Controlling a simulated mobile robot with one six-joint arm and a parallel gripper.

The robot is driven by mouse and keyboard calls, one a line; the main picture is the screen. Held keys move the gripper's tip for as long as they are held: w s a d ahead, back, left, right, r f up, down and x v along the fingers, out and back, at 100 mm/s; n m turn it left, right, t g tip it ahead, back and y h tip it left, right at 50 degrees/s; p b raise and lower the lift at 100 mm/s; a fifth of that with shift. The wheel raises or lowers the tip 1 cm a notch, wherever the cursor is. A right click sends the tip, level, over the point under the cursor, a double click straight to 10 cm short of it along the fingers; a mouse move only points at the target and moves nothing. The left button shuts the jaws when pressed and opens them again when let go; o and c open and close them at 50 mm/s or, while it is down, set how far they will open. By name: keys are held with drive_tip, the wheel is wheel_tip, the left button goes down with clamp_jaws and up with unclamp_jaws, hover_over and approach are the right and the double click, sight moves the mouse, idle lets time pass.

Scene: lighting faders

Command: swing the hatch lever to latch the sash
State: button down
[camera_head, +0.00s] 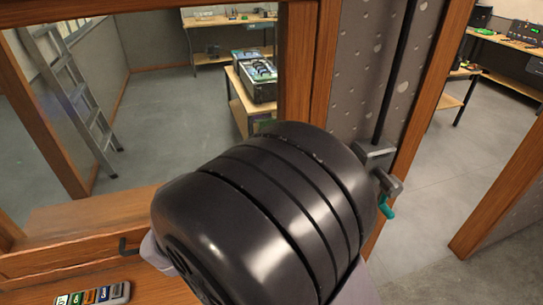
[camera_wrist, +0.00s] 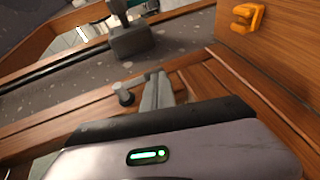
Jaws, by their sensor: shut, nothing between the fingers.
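My gripper (camera_wrist: 155,82) is shut and empty. Its fingers point toward the panel and appear apart from the block. A small grey peg (camera_wrist: 122,95) shows just left of the fingers. My arm hides the gripper in the head view. I cannot tell which framed part is the sash.
A black rod (camera_head: 397,70) runs up the speckled panel. An orange fitting (camera_wrist: 248,17) is on the wood at the upper right of the wrist view. A small device with coloured labels (camera_head: 92,296) lies on the wooden ledge at lower left. A ladder (camera_head: 72,90) stands beyond.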

drive_tip(key=shift+w+d+f, duration=0.1)
drive_tip(key=shift+d+f, duration=0.1)
idle(0.6)
